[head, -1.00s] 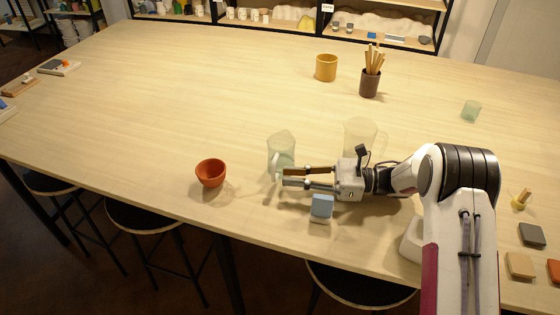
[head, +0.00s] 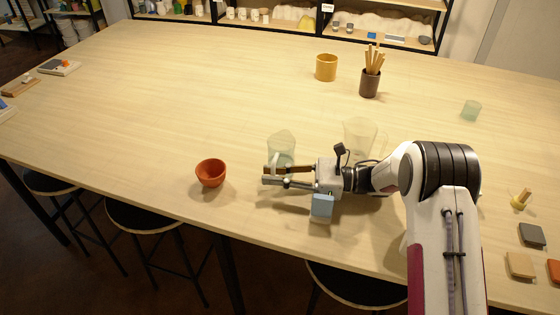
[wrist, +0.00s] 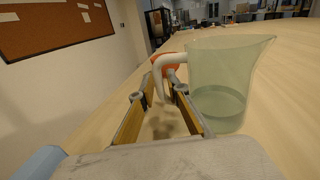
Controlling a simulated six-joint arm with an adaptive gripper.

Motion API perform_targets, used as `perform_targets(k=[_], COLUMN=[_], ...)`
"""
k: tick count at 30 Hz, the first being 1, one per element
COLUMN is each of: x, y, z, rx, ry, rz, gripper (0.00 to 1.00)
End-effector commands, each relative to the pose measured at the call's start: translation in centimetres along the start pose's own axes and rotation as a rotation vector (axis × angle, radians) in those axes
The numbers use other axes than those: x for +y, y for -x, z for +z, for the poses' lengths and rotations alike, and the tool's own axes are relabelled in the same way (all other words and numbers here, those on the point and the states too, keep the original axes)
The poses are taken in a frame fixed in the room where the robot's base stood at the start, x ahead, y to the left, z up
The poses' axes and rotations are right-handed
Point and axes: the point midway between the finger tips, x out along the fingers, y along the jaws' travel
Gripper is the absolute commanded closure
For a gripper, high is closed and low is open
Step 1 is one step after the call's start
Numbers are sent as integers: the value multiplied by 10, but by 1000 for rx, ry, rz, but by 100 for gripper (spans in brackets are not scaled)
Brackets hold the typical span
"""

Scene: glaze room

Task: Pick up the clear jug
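A see-through pale green jug (head: 282,147) with a pale handle stands upright on the table. It also shows in the wrist view (wrist: 222,85), with a little liquid or a thick base low inside. A more colourless clear jug (head: 358,134) stands behind my gripper and to the right, its lower part partly hidden by the arm. My gripper (head: 266,176) is open at the front of the green jug. In the wrist view its fingers (wrist: 161,92) stand apart, with the green jug's handle appearing between their tips. I cannot tell whether they touch it.
An orange bowl (head: 210,172) sits just left of my gripper. A yellow mug (head: 326,67) and a dark tool cup (head: 369,83) stand further back. The table's left side is largely clear.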

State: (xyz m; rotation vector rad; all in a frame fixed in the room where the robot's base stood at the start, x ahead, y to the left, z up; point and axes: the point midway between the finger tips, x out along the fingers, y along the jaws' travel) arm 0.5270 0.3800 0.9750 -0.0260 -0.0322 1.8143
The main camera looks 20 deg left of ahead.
Motion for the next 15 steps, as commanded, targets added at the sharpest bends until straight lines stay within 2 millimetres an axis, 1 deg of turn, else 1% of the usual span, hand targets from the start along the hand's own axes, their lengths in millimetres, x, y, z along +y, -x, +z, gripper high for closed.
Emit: perform_targets(k=[15], x=[0], y=[-2], z=[0], rx=[0], ry=[0], rz=[0], gripper=[84])
